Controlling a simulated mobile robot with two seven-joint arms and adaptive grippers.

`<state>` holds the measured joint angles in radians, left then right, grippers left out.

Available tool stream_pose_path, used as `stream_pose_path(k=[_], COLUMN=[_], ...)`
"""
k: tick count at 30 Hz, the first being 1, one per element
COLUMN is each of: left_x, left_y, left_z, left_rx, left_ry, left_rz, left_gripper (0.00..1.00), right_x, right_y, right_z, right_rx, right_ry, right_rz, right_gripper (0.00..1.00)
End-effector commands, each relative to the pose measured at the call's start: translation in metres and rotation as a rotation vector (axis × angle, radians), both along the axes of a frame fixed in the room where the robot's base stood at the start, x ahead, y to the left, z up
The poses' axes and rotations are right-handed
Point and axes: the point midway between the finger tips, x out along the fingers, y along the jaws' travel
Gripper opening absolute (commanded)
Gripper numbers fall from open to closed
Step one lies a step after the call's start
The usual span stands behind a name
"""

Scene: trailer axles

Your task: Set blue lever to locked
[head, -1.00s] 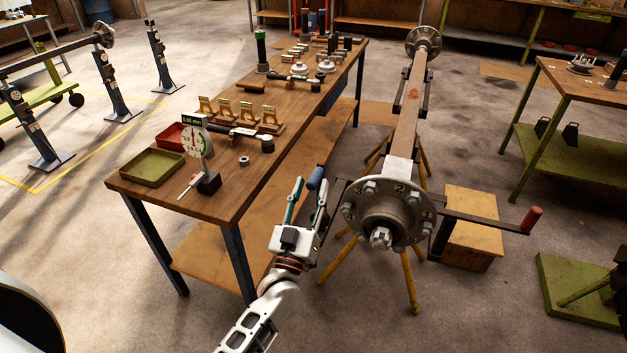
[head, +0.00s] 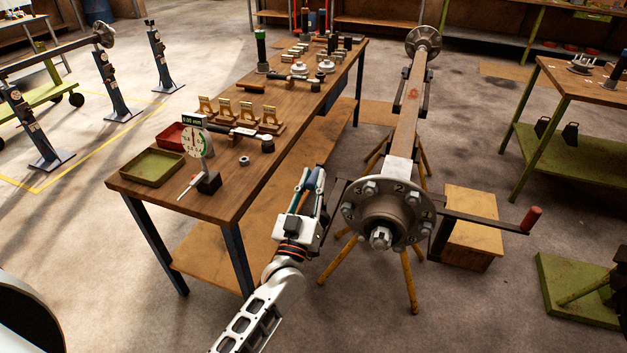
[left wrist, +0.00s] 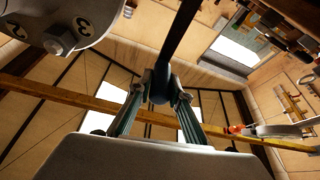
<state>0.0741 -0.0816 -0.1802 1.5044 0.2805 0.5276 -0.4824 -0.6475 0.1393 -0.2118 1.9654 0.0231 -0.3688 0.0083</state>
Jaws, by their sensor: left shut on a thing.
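The blue lever (head: 316,180) is a blue-handled grip just left of the axle's round hub (head: 385,213). My left gripper (head: 310,181) is shut on the lever's handle, coming up from below. In the left wrist view, the two fingers (left wrist: 160,100) close on the end of the dark lever (left wrist: 176,45), which runs upward away from the hand. The hub flange with its bolts shows at the upper left there (left wrist: 60,22). The joint where the lever meets the axle stand is mostly hidden. My right gripper is not in view.
A workbench (head: 150,187) with a dial gauge (head: 196,140) and trays stands close on the left. A crank with a red handle (head: 531,218) sticks out right of the hub, over a wooden box (head: 470,240). Yellow stand legs (head: 409,282) are below the hub.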

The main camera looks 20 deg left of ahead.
Motion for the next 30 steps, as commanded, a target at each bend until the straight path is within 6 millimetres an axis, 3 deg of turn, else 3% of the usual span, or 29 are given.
stream_pose_path(k=[13,21,30], left_x=[0.001,0.003,0.003], left_y=[0.041,0.072,0.093], left_z=[-0.002,-0.016,-0.031], left_rx=[-0.259,-0.471,-0.637], left_ry=[0.008,0.015,0.021], left_rz=[0.001,0.002,0.001], left_gripper=[0.00,0.00,0.00], right_x=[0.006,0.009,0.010], right_y=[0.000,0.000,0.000], right_z=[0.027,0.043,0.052], right_rx=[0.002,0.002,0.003], right_ry=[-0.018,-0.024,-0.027], right_rz=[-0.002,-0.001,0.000], right_gripper=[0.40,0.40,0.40])
